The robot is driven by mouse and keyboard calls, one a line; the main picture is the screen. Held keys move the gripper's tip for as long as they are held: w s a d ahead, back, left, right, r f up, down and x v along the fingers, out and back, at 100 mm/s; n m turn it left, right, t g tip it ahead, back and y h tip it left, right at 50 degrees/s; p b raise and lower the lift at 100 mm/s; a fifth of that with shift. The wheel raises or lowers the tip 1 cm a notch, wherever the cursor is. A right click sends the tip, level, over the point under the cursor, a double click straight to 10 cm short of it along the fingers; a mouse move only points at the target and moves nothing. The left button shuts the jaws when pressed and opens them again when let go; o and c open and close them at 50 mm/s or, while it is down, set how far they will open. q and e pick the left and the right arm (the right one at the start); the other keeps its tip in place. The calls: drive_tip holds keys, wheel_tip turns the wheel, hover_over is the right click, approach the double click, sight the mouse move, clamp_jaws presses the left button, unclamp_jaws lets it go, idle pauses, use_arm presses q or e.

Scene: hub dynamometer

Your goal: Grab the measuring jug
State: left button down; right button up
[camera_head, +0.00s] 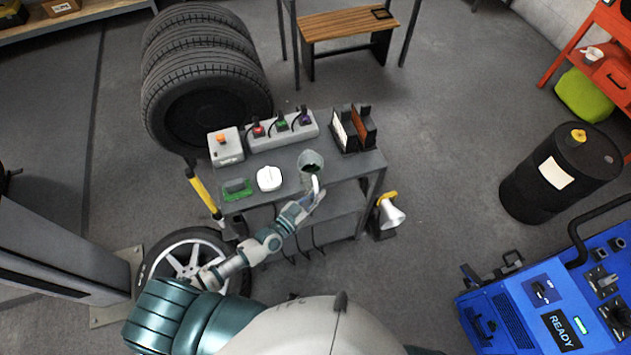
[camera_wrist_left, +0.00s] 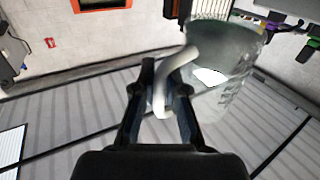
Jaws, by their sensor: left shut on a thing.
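The measuring jug (camera_head: 311,163) is a clear grey vessel with a pale handle, near the front right part of the grey workbench (camera_head: 283,160). In the left wrist view the jug (camera_wrist_left: 228,60) fills the upper right, and its pale curved handle (camera_wrist_left: 172,75) runs down between my fingers. My left gripper (camera_head: 313,194) is at the jug's near side; in the left wrist view the gripper (camera_wrist_left: 162,92) is shut on the handle. I cannot tell whether the jug's base touches the bench. My right gripper is not in view.
On the bench are a white mouse-like object (camera_head: 269,178), a green board (camera_head: 237,188), a grey switch box (camera_head: 225,146), a socket strip (camera_head: 282,131) and upright binders (camera_head: 354,129). Tyres (camera_head: 205,75) stand behind left.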

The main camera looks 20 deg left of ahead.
use_arm(q)
drive_tip(key=s+d, duration=0.2)
drive_tip(key=s, duration=0.4)
drive_tip(key=shift+r+p, duration=0.3)
idle(2.0)
